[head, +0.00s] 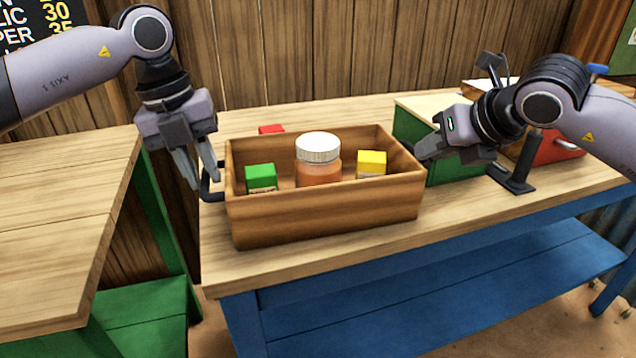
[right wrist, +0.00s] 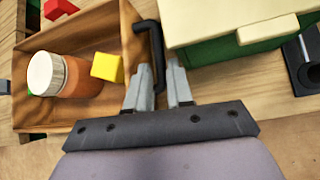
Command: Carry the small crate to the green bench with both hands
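The small wooden crate (head: 320,218) stands on the blue-legged bench (head: 460,222). In it are a green block (head: 261,178), a white-lidded orange jar (head: 318,165) and a yellow block (head: 371,163). The green bench (head: 60,235) is at the left, its near top bare. My left gripper (head: 202,180) is open at the crate's left black handle (head: 212,192). My right gripper (head: 425,155) is at the right end. In the right wrist view, its open fingers (right wrist: 160,95) stand on either side of the right black handle (right wrist: 152,45).
A red block (head: 271,129) shows behind the crate's back wall. A green box with a pale lid (head: 430,110), a red box (head: 548,150) and a black stand (head: 512,178) are to the right. A gap separates the two benches. A plank wall (head: 300,50) is behind.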

